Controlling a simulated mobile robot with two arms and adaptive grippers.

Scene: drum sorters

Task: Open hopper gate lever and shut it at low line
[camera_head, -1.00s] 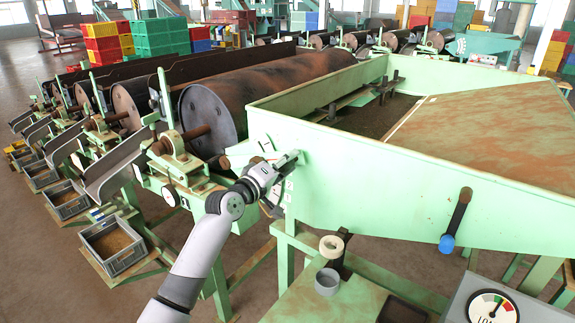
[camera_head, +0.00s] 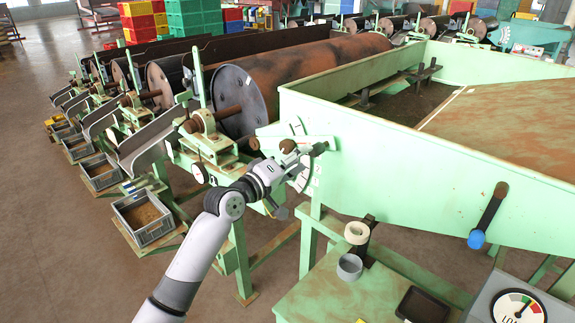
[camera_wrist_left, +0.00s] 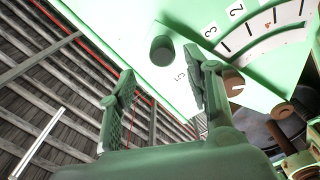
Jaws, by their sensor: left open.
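The pale green hopper (camera_head: 400,155) fills the right of the head view. A white numbered scale plate (camera_wrist_left: 265,35) on its wall shows in the left wrist view. A short dark green cylindrical knob (camera_wrist_left: 162,49) sticks out from the wall beside the scale, just beyond my fingertips; I cannot tell whether it belongs to the gate lever. My left gripper (camera_wrist_left: 160,83) is open, with nothing between its fingers. In the head view the left gripper (camera_head: 300,165) is close to the hopper's left end and partly hides the scale. My right gripper is not in view.
A blue-ended lever (camera_head: 487,216) hangs on the hopper's long side. A gauge box (camera_head: 517,306), a grey cup (camera_head: 349,267) and a black tray (camera_head: 422,306) are at the front right. Rusty drums (camera_head: 290,80) and grey bins (camera_head: 143,217) lie left. Floor at lower left is clear.

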